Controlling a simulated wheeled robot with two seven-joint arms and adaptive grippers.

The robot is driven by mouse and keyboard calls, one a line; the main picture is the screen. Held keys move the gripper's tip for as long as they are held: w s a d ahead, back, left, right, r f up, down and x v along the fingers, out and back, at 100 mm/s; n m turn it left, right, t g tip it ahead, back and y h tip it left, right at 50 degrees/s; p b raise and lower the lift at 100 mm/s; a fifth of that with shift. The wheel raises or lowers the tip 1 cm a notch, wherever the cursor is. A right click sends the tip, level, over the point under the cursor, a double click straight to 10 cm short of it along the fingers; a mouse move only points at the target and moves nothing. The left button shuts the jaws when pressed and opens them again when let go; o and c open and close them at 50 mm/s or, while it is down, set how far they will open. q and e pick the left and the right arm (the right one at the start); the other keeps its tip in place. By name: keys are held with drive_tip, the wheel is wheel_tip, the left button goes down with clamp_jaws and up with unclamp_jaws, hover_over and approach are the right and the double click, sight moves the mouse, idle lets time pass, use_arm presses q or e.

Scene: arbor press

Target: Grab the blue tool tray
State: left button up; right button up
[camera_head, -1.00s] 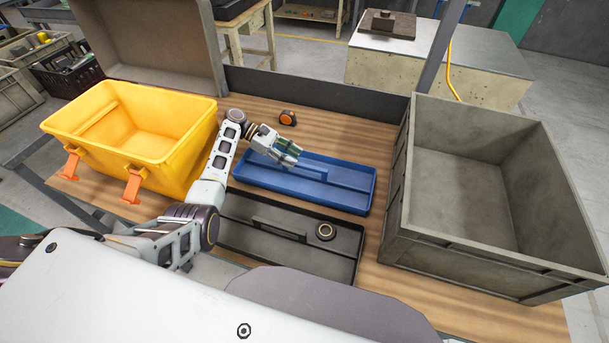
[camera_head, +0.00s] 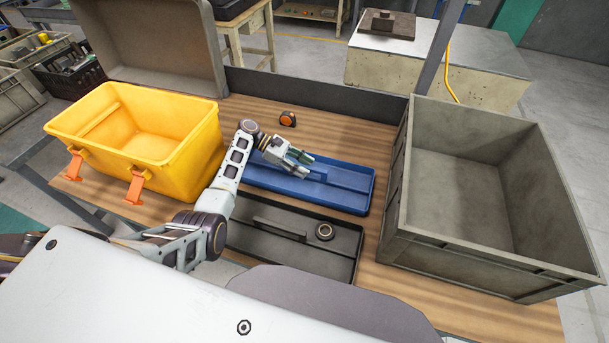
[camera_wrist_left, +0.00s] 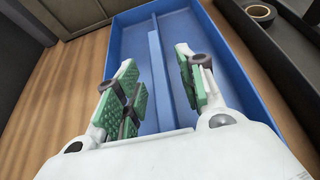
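The blue tool tray (camera_head: 335,186) lies flat on the wooden bench in the middle of the head view, with a long raised divider running along it. It also shows in the left wrist view (camera_wrist_left: 130,38). Nothing is held, and contact with the divider cannot be told. My right gripper is not in view.
A black tray (camera_head: 285,245) with a tape roll (camera_head: 324,231) lies in front of the blue tray. A yellow bin (camera_head: 190,160) stands left, a large grey crate (camera_head: 480,262) right. An orange-black tape measure (camera_head: 287,119) lies behind. Bare bench (camera_head: 350,148) shows behind the tray.

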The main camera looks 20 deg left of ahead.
use_arm(q)
drive_tip(key=shift+d+f, duration=0.2)
drive_tip(key=shift+d, duration=0.2)
clamp_jaws()
idle(0.4)
